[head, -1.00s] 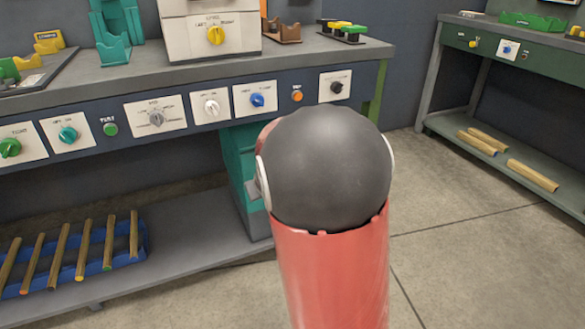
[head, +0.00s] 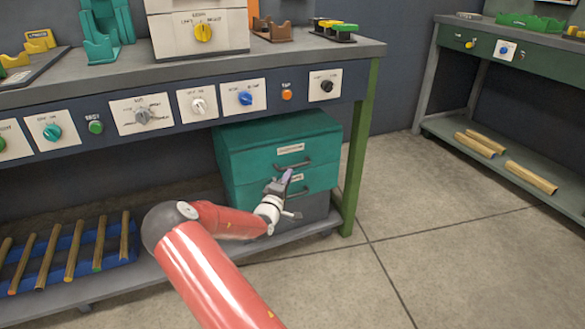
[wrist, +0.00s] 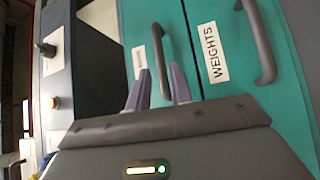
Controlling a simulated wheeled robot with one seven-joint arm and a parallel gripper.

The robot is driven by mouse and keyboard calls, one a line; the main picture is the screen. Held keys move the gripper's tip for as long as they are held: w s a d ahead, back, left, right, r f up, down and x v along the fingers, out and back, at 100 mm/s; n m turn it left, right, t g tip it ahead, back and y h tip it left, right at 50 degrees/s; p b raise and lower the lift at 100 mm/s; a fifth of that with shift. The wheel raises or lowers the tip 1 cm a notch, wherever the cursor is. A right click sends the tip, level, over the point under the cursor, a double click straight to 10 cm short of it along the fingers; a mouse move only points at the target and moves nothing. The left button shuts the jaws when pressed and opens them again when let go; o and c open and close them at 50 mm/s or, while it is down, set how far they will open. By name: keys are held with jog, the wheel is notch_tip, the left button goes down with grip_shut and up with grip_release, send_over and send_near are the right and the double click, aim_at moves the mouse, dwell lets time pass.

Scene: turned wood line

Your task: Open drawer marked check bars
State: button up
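The teal drawer unit (head: 225,165) stands under the bench. Its upper drawer (head: 250,160) is shut and has a white label (head: 291,149), too blurred to read, above a dark handle (head: 292,165). The drawer below has a label reading WEIGHTS (wrist: 213,53) in the wrist view and its own handle (wrist: 257,40). My gripper (head: 287,177) is in front of the unit near the upper handle and partly hides the lower drawer. In the wrist view its two fingers (wrist: 159,82) are apart, with the upper handle (wrist: 167,50) beyond the gap. I cannot tell whether they touch it.
The bench front (head: 170,110) with knobs and buttons overhangs the unit. A green bench leg (head: 360,150) stands just right of it. A blue rack (head: 60,262) of wooden bars lies on the lower shelf at left. The floor (head: 440,240) at right is clear.

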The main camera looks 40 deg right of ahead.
aim_at(295, 167)
jog(key=x, duration=0.6)
jog(key=shift+w+d, duration=0.15)
jog(key=shift+d, duration=0.15)
grip_shut()
